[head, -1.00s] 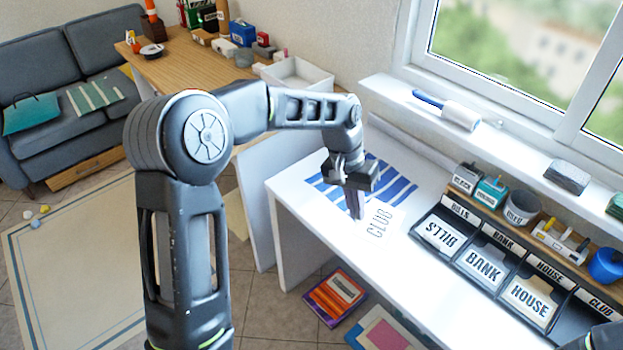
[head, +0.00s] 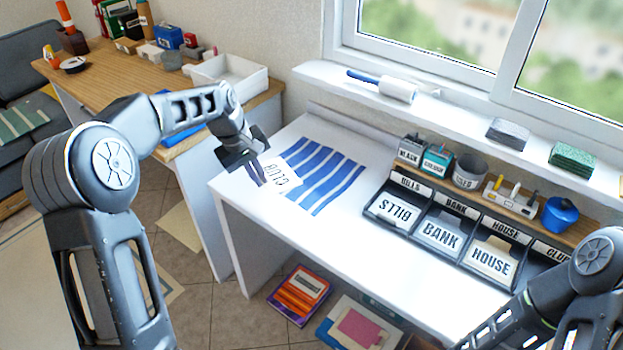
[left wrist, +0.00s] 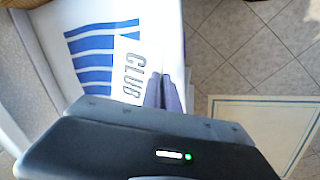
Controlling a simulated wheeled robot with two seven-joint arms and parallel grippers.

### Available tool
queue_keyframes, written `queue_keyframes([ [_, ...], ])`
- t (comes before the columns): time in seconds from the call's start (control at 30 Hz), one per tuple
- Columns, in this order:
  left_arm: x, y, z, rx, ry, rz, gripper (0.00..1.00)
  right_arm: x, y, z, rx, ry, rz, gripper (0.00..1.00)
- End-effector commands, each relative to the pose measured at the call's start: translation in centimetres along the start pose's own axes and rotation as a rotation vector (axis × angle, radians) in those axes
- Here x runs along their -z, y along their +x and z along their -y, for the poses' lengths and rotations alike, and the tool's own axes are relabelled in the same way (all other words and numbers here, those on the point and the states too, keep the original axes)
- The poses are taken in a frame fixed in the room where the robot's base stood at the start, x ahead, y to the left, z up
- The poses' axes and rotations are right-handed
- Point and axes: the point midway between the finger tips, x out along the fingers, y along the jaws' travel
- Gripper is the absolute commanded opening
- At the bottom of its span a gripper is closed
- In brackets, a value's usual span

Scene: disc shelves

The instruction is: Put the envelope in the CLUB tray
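The envelope (head: 281,174) is white with CLUB in dark letters and overlaps the left part of the blue-striped area on the white desk. It also shows in the left wrist view (left wrist: 136,78). My left gripper (head: 262,174) is shut on its near left edge; in the left wrist view the fingers (left wrist: 165,90) lie close together beside the lettering. Whether the envelope clears the desk is hard to tell. The CLUB tray (head: 540,270) is the rightmost compartment of the dark sorter, partly hidden by my right arm. My right gripper is out of view.
The BILLS (head: 393,208), BANK (head: 440,234) and HOUSE (head: 492,258) compartments hold labelled cards. The desk (head: 370,270) between the stripes and the sorter is clear. Books lie on the floor below.

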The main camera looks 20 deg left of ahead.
Motion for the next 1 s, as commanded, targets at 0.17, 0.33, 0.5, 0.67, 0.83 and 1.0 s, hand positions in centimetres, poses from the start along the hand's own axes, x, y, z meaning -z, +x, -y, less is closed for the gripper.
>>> queue_keyframes([
  [0.17,4.6,0.9,2.2,-0.036,-0.298,-0.081,0.0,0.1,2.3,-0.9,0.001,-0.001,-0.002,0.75],
  [0.33,5.3,0.6,2.5,-0.044,-0.351,-0.094,0.0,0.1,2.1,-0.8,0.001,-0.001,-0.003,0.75],
  [0.5,5.3,0.6,2.5,-0.043,-0.348,-0.092,0.0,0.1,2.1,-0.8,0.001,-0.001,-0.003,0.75],
  [0.67,5.2,1.9,2.9,-0.04,-0.348,-0.089,0.0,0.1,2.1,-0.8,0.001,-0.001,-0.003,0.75],
  [0.83,5.1,4.8,3.8,-0.039,-0.348,-0.088,0.0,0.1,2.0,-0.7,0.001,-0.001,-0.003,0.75],
  [1.0,5.1,6.5,4.1,-0.042,-0.346,-0.091,0.0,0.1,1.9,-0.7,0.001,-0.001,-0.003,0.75],
])
